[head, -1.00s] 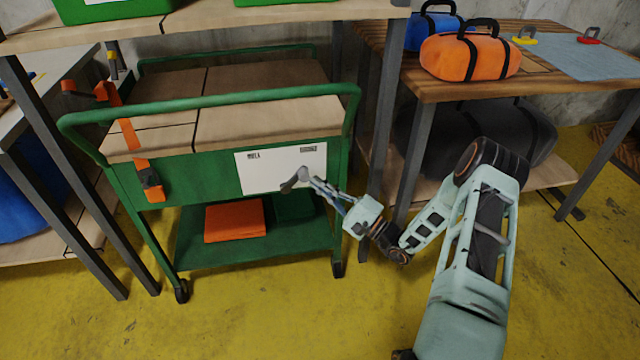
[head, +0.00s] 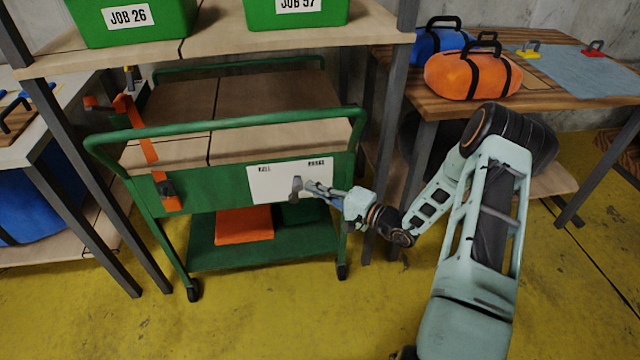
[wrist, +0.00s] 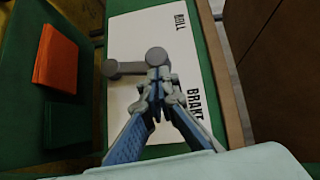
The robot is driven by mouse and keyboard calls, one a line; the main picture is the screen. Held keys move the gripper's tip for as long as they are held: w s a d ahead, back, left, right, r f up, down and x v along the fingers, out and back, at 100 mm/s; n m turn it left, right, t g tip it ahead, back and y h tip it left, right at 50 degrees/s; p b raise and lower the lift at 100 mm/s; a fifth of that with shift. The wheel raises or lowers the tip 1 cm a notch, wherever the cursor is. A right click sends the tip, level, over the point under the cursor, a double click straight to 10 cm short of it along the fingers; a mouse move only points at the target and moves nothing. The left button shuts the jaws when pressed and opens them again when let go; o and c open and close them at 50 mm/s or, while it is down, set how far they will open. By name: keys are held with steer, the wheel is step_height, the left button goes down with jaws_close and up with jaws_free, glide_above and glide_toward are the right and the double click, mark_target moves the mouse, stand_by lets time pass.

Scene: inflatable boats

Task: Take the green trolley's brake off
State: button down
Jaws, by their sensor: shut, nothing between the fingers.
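The green trolley (head: 138,210) stands under the shelf. Its white plate (head: 265,190) reads ROLL at the left end and BRAKE at the right. In the wrist view the plate (wrist: 135,95) is turned, with ROLL at top and BRAKE lower down. The grey lever (wrist: 130,67) lies on the plate and also shows in the head view (head: 294,190). It stands nearly upright, pointing about midway between the two words, perhaps slightly toward ROLL. My gripper (wrist: 159,76) is shut and empty, its tips at the lever's round upper end. Whether they touch I cannot tell.
An orange folded item (head: 244,226) lies on the trolley's lower shelf. An orange strap (head: 150,150) hangs at its left. Green bins (head: 130,22) stand on the shelf above. The table (head: 440,95) at right holds bags. Yellow floor in front is clear.

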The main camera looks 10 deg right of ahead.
steer(key=shift+a+r+n+g+h, duration=0.35)
steer(key=shift+a+n+h, duration=0.1)
steer(key=shift+a, duration=0.15)
steer(key=shift+a+r+n+g+h, duration=0.35)
steer(key=shift+a+n+h, duration=0.1)
steer(key=shift+a, duration=0.15)
steer(key=shift+n+g+h, duration=0.3)
steer(key=shift+n+h, duration=0.4)
steer(key=shift+h, duration=0.2)
steer(key=shift+a+b, duration=2.25)
steer(key=shift+a, duration=0.7)
steer(key=shift+a, duration=0.1)
steer(key=p, duration=0.3)
glide_toward(294, 177)
steer(key=s+a+r, duration=0.2)
steer(key=s+r, duration=0.2)
steer(key=r, duration=0.1)
steer(key=shift+a, duration=0.3)
